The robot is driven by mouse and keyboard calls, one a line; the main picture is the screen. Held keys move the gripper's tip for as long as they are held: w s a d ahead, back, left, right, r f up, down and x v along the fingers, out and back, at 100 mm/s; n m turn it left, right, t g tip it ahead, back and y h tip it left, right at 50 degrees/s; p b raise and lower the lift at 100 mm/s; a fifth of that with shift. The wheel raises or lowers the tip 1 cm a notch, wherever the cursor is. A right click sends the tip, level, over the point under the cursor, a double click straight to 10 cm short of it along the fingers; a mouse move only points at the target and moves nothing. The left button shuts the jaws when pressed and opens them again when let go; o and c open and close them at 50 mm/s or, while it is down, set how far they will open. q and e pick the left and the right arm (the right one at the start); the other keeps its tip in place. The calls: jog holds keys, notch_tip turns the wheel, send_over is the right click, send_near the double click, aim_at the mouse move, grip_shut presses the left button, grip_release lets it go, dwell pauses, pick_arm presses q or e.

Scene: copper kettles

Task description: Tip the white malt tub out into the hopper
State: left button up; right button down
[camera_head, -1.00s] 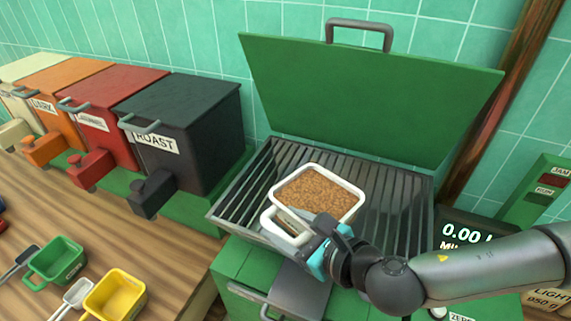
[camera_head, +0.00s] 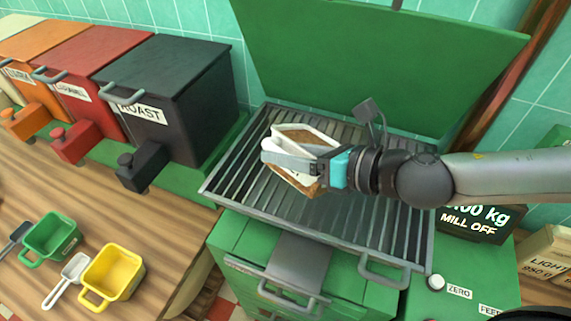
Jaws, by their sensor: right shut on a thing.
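The white malt tub (camera_head: 286,147) is over the hopper's slatted grate (camera_head: 240,170), turned and tilted. Brown malt (camera_head: 312,136) shows at its far edge, and more brown shows along its near lower edge. I cannot tell whether any grain is falling; no heap shows on the visible bars. My right gripper (camera_head: 318,166) is shut on the tub, and its grey finger and teal part cover some of the tub. The hopper's green lid (camera_head: 380,60) stands open behind. My left gripper is not in view.
A black ROAST bin (camera_head: 185,90) and red and orange bins stand left of the hopper. A green scoop tub (camera_head: 52,238), a yellow one (camera_head: 113,272) and a white scoop (camera_head: 72,272) lie on the wooden counter. A display (camera_head: 478,215) reading MILL OFF is at right.

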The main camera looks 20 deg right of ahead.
jog(key=shift+w+d+r+m+y, duration=0.2)
jog(key=shift+d+r+m+y, duration=0.1)
jog(key=shift+r+m, duration=0.15)
jog(key=shift+w+d+m+y, duration=0.4)
jog(key=shift+d+m, duration=0.25)
jog(key=w+d+m+y+b, duration=0.1)
jog(key=d+m+b, duration=0.1)
jog(key=d, duration=0.1)
jog(key=w+d+f+m+y+b, duration=0.1)
jog(key=w+d+m+b, duration=0.1)
jog(key=d+m+b, duration=0.1)
jog(key=w+d+m+y+b, duration=0.1)
jog(key=w+d+m+b, duration=0.1)
jog(key=d+b, duration=0.1)
jog(key=shift+w+d+f+m+y, duration=0.1)
jog(key=shift+w+f+m+y, duration=0.2)
jog(key=shift+y, duration=0.1)
pick_arm(q)
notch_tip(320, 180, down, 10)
jog(key=b, duration=0.1)
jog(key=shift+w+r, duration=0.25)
pick_arm(e)
jog(key=shift+w+d+f+m, duration=0.15)
jog(key=shift+w+d+m, duration=0.15)
jog(key=shift+d+m, duration=0.2)
jog(key=shift+w+d+f+m, duration=0.15)
jog(key=shift+w+d+m, duration=0.1)
jog(key=shift+d+m, duration=0.2)
dwell(1.8)
